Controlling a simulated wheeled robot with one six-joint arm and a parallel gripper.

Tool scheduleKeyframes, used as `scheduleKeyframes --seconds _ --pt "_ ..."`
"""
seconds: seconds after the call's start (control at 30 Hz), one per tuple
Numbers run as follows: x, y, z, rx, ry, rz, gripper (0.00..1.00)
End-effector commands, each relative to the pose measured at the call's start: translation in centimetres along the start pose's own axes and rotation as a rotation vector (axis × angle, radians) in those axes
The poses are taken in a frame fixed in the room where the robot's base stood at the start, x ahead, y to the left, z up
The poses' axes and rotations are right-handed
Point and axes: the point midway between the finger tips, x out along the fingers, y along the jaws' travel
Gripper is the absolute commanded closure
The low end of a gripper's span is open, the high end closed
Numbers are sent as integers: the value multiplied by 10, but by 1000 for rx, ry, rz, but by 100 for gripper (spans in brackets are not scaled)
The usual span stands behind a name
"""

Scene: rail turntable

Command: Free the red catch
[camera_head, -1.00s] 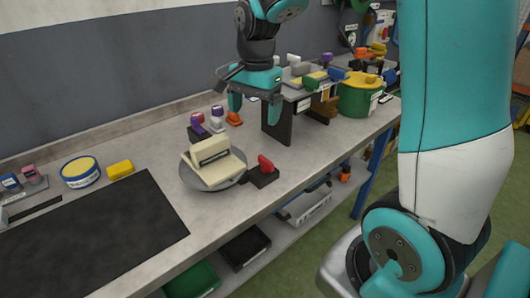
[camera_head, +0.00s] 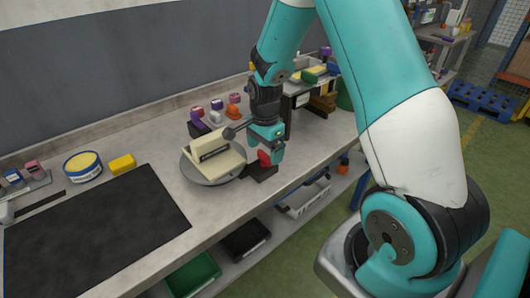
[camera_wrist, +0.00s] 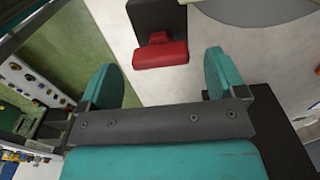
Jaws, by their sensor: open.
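The red catch (camera_head: 264,158) sits on a small dark block (camera_head: 262,173) at the bench's front edge, beside the round grey turntable (camera_head: 196,174). A cream block-like part (camera_head: 222,161) with a dark label rests on the turntable. My gripper (camera_head: 267,154) is just above and around the catch in the head view, partly hiding it. In the wrist view, the red catch (camera_wrist: 160,53) lies ahead of and between my two open teal fingers (camera_wrist: 165,80), apart from both. Nothing is between the fingertips.
A black mat (camera_head: 95,235) covers the bench's left front. A yellow block (camera_head: 122,164) and a round yellow-topped tin (camera_head: 83,166) stand behind it. Several small coloured pieces stand behind the turntable. A dark raised stand (camera_head: 300,108) is to the right.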

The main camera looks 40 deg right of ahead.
Motion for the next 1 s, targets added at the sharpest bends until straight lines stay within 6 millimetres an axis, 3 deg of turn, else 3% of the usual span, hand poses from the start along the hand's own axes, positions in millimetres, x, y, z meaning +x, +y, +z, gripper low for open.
scheduleKeyframes --seconds 0.2,0.5,0.73,1.0 --pt "20 0 0 0 0 0 11" --pt "22 0 0 -1 0 -1 11" --pt "22 0 0 -1 0 -1 60" --pt "21 0 0 -19 0 -1 60"
